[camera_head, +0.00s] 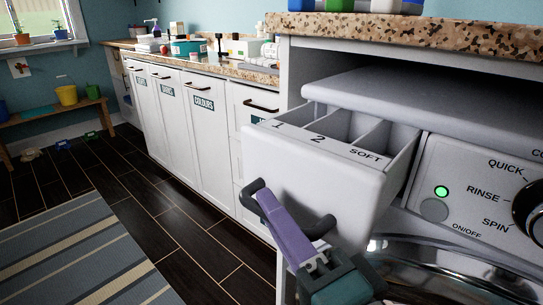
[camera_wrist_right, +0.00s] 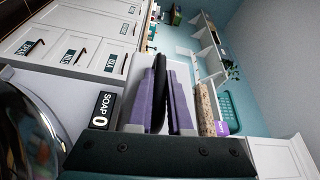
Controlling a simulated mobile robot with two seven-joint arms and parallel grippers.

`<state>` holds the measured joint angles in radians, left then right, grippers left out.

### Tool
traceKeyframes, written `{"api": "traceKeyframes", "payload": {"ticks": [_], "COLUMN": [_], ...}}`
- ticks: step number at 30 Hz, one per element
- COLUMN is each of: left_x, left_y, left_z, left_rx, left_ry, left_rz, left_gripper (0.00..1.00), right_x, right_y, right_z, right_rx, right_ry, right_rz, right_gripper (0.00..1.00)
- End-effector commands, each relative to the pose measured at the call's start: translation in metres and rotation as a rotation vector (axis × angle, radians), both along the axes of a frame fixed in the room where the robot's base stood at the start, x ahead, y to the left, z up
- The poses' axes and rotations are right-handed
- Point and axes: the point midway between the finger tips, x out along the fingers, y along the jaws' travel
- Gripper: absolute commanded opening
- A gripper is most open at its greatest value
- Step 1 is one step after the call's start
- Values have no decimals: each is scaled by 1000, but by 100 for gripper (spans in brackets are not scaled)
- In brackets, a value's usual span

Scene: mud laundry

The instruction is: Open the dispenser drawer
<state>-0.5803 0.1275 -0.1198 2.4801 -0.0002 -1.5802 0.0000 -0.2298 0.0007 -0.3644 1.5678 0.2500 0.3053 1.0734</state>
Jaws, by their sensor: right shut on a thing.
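The white dispenser drawer (camera_head: 310,190) stands pulled out from the washing machine (camera_head: 470,185). Its top shows compartments marked 1, 2 and SOFT, which look empty. A dark curved handle (camera_head: 249,196) is on its front. My right gripper (camera_head: 266,203), with purple fingers, is at this handle. In the right wrist view the fingers (camera_wrist_right: 159,85) are shut on the dark handle bar, one on each side. The fingers cover the middle of the handle in the head view. My left gripper is not in view.
The machine's panel has a lit green light (camera_head: 441,191) and a dial (camera_head: 532,207) right of the drawer. White cabinets (camera_head: 200,115) run along the left. A striped rug (camera_head: 85,250) lies on the dark floor. A granite counter (camera_head: 420,32) is above.

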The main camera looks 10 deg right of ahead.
Motion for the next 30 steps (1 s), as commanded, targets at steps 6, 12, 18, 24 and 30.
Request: {"api": "traceKeyframes", "payload": {"ticks": [6,12,18,24,30], "left_x": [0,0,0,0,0], "left_y": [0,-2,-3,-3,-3], "left_z": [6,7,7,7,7], "left_rx": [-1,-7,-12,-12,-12], "left_ry": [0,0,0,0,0], "left_rz": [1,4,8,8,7], "left_gripper": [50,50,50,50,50], "right_x": [-24,-33,-34,-34,-33], "right_y": [31,43,44,44,44], "right_z": [1,1,1,1,1], "right_rx": [1,0,-1,-1,-1], "right_ry": [-2,-4,-5,-5,-3], "right_rz": [0,1,1,1,1], "right_gripper": [0,0,0,22,44]}}
